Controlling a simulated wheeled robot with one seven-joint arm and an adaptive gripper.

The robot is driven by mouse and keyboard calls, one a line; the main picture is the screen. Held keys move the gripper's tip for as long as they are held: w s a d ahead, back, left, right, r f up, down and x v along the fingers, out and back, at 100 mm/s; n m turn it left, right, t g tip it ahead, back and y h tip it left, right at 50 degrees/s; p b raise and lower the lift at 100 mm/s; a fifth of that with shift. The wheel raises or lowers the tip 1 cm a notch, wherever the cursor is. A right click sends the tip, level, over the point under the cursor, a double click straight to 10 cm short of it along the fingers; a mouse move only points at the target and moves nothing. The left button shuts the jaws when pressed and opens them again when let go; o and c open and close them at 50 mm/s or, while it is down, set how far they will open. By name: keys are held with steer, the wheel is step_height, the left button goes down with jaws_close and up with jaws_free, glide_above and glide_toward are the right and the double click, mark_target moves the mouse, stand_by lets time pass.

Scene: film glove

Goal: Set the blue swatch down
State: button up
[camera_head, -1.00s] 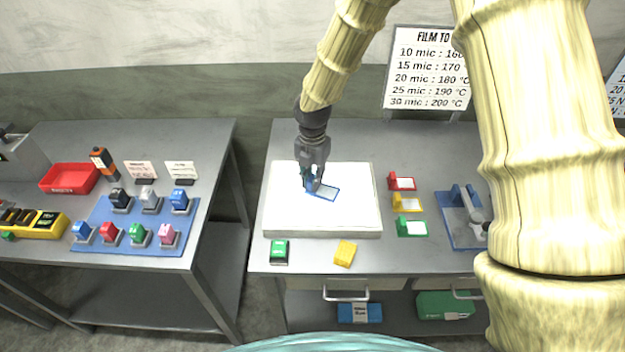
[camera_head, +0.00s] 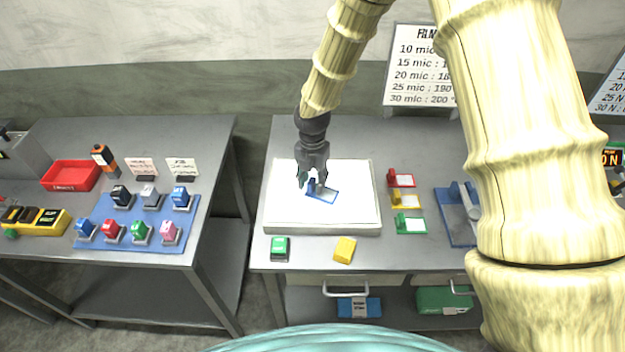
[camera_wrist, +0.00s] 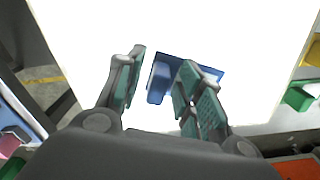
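The blue swatch (camera_head: 325,196) is a blue-framed card with an upright blue tab at one end. It lies on the white lit panel (camera_head: 285,215) on the right-hand table. My gripper (camera_head: 314,183) is directly above it, pointing down, with its fingers spread on either side of the tab. In the wrist view the blue tab (camera_wrist: 159,82) stands between the two green-padded fingers of my gripper (camera_wrist: 163,60). A gap shows on the tab's left; the right finger overlaps part of the swatch, so contact there is unclear.
Red (camera_head: 401,180), yellow (camera_head: 407,202) and green (camera_head: 411,225) swatches lie right of the panel. A green-black block (camera_head: 280,247) and a yellow block (camera_head: 344,249) are in front. A blue-based device (camera_head: 455,215) stands further right. The panel's left part is clear.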

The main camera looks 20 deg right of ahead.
steer(key=shift+r, duration=0.15)
step_height(320, 180, up, 12)
steer(key=b, duration=0.4)
stand_by(0.3)
stand_by(0.4)
